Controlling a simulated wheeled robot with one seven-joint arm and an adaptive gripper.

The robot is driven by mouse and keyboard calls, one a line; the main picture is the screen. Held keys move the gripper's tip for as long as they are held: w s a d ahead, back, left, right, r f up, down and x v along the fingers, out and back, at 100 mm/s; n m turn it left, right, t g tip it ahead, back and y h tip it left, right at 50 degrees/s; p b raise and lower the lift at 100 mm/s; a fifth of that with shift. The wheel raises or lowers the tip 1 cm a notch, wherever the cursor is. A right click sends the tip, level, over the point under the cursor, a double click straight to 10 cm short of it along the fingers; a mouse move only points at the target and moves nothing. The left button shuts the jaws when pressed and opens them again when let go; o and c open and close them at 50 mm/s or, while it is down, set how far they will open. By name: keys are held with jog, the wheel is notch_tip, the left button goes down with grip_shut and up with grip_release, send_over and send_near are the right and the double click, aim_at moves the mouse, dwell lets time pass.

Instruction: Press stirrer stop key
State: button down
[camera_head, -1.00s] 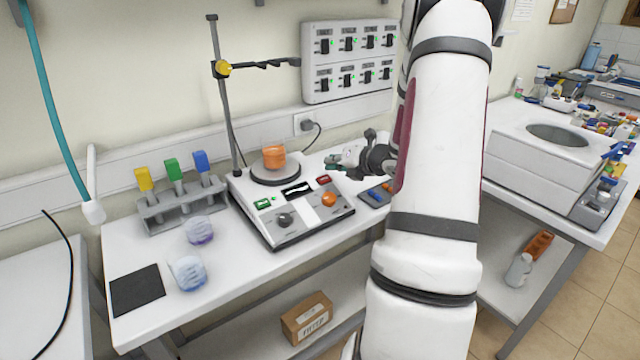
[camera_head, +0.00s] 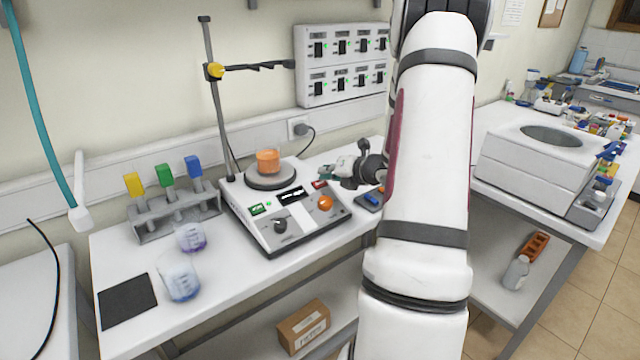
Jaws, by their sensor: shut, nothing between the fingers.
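The stirrer (camera_head: 300,226) is a white and grey box on the bench. It has a round plate at the back that holds a beaker of orange liquid (camera_head: 268,161). Its top carries a green key (camera_head: 257,209), a red key (camera_head: 319,184), a dark display (camera_head: 291,195), a black knob (camera_head: 280,226) and an orange knob (camera_head: 325,202). My gripper (camera_head: 324,174) is shut and empty, pointing left. In the picture its tips lie just above and beside the red key. I cannot tell whether they touch it.
A rack (camera_head: 175,210) with coloured-handled tools and two beakers (camera_head: 180,275) stand left. A small blue-topped device (camera_head: 369,198) lies right of the stirrer, near my arm. A dark mat (camera_head: 127,300) lies at front left.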

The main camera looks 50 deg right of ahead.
dwell(0.7)
jog(key=shift+w+f+b, duration=0.2)
jog(key=shift+f+b, duration=0.2)
jog(key=shift+f, duration=0.05)
jog(key=shift+w+f+b, duration=0.1)
jog(key=shift+f+b, duration=0.2)
jog(key=shift+f, duration=0.05)
dwell(0.7)
jog(key=shift+r, duration=0.1)
jog(key=shift+s+r+p, duration=0.3)
jog(key=shift+r+p, duration=0.2)
jog(key=shift+r, duration=0.2)
jog(key=r+p, duration=0.1)
jog(key=s+r+p, duration=0.1)
jog(key=r, duration=0.1)
jog(key=r+p, duration=0.1)
jog(key=shift+s+a+r, duration=0.2)
jog(key=shift+s+r, duration=0.1)
jog(key=shift+r, duration=0.05)
dwell(1.0)
